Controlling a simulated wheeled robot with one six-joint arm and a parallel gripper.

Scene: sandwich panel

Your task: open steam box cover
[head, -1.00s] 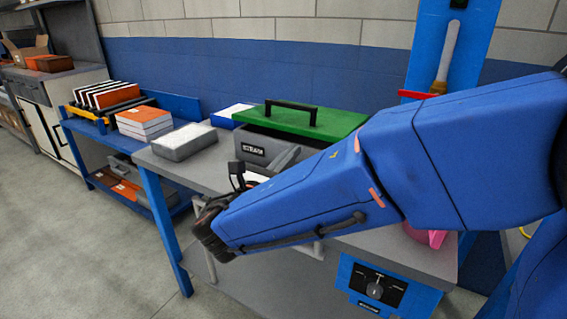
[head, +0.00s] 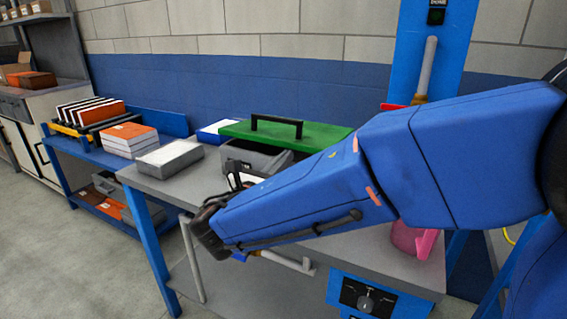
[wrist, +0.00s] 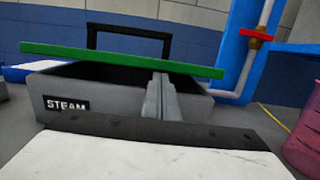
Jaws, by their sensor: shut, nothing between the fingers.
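The steam box (wrist: 90,100) is a grey box with a black "STEAM" label. Its green cover (wrist: 120,60) carries a black bar handle (wrist: 128,33). The cover sits over the box, with a dark gap between it and the front rim. In the head view the green cover (head: 285,135) shows on the bench, with the box (head: 255,158) partly behind my arm. My gripper (wrist: 159,82) is shut and empty, in front of the box right of the label, tips near the cover's front edge. Contact cannot be told. The fingers are mostly hidden in the head view.
A pipe with a red valve handle (wrist: 256,34) stands right, beside a pink container (wrist: 305,140). A knob panel (head: 367,300) is at the bench front. A blue shelf (head: 90,150) holds books.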

